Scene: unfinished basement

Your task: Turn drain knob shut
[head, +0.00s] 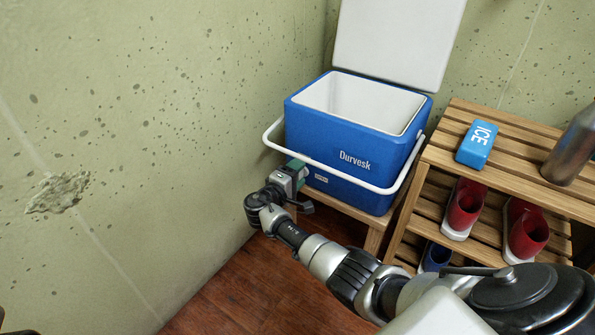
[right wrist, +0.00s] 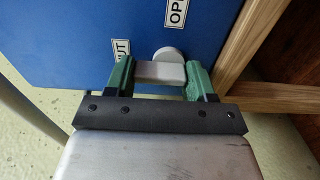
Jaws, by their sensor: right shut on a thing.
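The blue cooler (head: 340,130) stands on a low wooden stand with its white lid open. In the right wrist view, the light grey drain knob (right wrist: 168,53) is on the cooler's blue wall (right wrist: 80,40). Its bar sits crosswise between the green fingertips of my right gripper (right wrist: 160,78), which is shut on it. A label reading "OP…" (right wrist: 175,12) is above the knob, and one ending in "UT" (right wrist: 121,50) is at its left, partly hidden. In the head view my right gripper (head: 298,170) is at the cooler's lower left front and hides the knob. My left gripper is not in view.
The cooler's white handle (head: 345,178) hangs across its front, just above my gripper. A slatted wooden rack (head: 500,140) stands at the right with a blue ice pack (head: 477,145), a metal bottle (head: 572,147) and red shoes (head: 464,208). The wall is close at the left.

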